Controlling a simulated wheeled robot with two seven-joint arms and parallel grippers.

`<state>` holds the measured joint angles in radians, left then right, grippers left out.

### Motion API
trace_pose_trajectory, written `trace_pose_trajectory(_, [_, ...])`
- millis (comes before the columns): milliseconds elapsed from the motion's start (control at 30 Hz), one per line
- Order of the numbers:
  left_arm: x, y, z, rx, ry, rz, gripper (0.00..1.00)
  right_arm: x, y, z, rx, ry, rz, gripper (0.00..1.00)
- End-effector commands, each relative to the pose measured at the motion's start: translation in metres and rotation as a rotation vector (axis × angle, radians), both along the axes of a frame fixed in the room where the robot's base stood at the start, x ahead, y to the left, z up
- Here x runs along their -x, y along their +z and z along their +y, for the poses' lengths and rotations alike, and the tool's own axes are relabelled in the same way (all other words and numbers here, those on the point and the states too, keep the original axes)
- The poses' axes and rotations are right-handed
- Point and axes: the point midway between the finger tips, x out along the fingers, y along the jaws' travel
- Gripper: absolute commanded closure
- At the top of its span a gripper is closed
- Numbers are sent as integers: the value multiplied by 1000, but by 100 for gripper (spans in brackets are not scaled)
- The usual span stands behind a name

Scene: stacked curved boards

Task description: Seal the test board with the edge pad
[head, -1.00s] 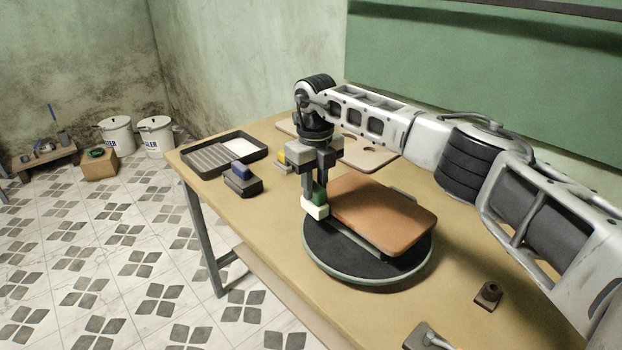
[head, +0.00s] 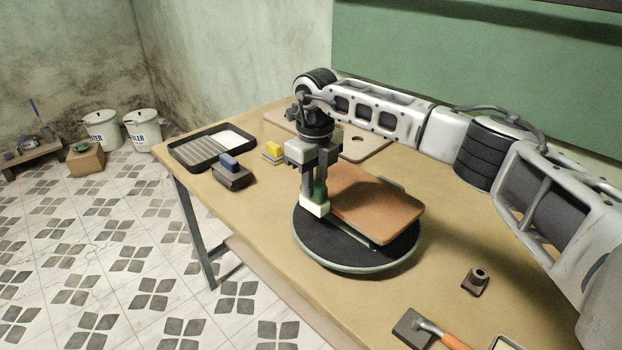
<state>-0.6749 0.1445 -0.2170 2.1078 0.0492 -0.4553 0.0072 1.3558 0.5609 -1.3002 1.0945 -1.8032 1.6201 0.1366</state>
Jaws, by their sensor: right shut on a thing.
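The brown test board (head: 376,205) lies on a round black turntable (head: 340,250) with a pale green rim. My right gripper (head: 316,192) points down at the board's left edge. It is shut on the edge pad (head: 314,206), which has a dark green upper part and a white lower block. The white block is at the board's left end, over the turntable; I cannot tell if it touches the board. My left gripper is not in view.
A black paint tray (head: 212,147) lies at the table's far left. Near it are a blue-topped dark block (head: 232,173) and a yellow-topped block (head: 273,152). A tan board with holes (head: 372,147) lies behind. A small brown holder (head: 476,282) and an orange-handled tool (head: 452,338) lie at front right.

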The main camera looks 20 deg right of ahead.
Motion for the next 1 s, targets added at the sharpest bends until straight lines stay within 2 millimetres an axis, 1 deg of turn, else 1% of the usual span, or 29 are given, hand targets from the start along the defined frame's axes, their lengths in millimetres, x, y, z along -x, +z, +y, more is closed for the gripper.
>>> trace_pose_trajectory(267, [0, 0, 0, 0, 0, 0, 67, 2, 0, -2, 1, -1, 1, 100])
trace_pose_trajectory(567, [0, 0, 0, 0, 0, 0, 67, 18, -1, -8, 2, -1, 0, 100])
trace_pose_trajectory(900, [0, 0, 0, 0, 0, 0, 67, 19, -1, -8, 1, -1, 1, 100])
trace_pose_trajectory(1000, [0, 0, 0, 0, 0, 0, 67, 23, -1, -10, 1, -1, 1, 100])
